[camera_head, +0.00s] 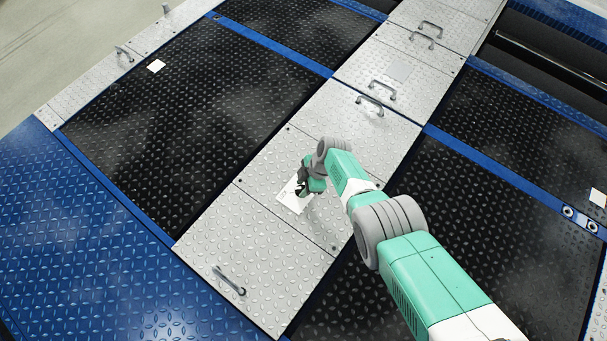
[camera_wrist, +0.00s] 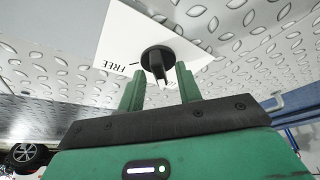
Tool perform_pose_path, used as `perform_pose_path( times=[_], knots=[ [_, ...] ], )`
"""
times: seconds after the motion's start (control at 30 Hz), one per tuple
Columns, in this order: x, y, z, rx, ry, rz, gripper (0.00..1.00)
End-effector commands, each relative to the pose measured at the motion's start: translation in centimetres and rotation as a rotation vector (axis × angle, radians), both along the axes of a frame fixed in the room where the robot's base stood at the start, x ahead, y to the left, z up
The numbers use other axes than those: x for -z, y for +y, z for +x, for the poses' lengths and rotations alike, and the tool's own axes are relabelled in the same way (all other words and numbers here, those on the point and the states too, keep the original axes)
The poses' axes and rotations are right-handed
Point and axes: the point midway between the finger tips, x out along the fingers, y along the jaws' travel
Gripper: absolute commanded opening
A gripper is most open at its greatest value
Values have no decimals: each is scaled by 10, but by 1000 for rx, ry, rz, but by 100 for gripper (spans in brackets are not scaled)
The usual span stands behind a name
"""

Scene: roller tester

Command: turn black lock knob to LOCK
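The black lock knob (camera_wrist: 157,58) is round with a raised grip bar, on a white label plate (camera_wrist: 115,40). The plate also shows in the head view (camera_head: 291,203). My gripper (camera_wrist: 160,74) has its two green fingers apart, one on each side of the knob's grip bar. Gaps seem to show between fingers and bar; I cannot tell whether either touches. In the head view my gripper (camera_head: 302,190) covers most of the knob.
The plate lies on a silver tread-plate walkway (camera_head: 255,235) between black tread panels (camera_head: 195,95). Metal handles stand up from the walkway, one at the near end (camera_head: 229,281) and one farther back (camera_head: 370,105). A blue ramp (camera_head: 90,240) lies to the left.

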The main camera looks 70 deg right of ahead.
Motion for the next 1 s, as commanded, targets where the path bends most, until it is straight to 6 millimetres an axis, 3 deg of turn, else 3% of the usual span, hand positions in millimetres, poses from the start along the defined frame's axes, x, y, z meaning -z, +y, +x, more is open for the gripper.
perform_pose_path(
  times=[0.1,0.3,0.5,1.0],
  knots=[
    [-7,-1,-1,1,0,0,35],
    [-47,-8,-14,1,0,0,35],
    [-71,-14,-24,1,-1,1,35],
    [-72,-15,-26,0,0,0,35]
  ],
)
